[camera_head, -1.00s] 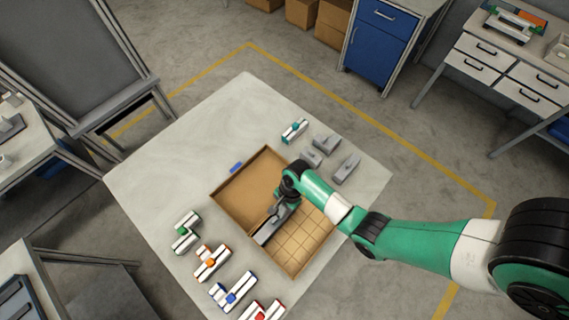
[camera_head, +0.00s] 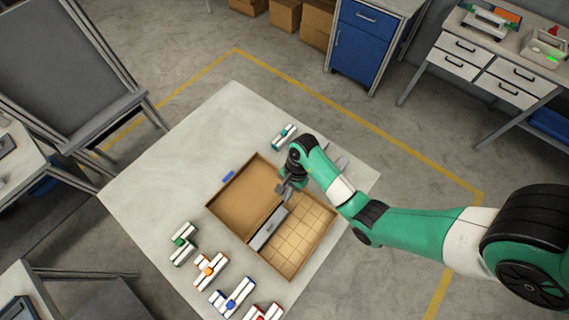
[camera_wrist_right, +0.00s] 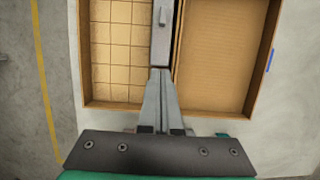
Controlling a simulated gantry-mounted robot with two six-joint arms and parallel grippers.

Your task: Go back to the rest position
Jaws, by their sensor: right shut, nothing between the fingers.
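My right gripper (camera_head: 283,191) is shut and empty. It is above the far part of an open cardboard box (camera_head: 250,240) on the light table. In the right wrist view the gripper (camera_wrist_right: 159,72) points at a grey bar (camera_wrist_right: 162,42), which lies in the box between a plain half and a half with a grid of squares. The grey bar (camera_head: 266,230) also shows in the head view, apart from the fingers as far as I can tell. My left gripper is not in view.
Several white pieces with coloured middles stand along the near left edge, such as the orange one (camera_head: 209,270). A teal one (camera_head: 284,136) stands beyond the box. Grey blocks (camera_head: 340,163) behind my right arm are partly hidden. The table's left part (camera_head: 160,185) is clear.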

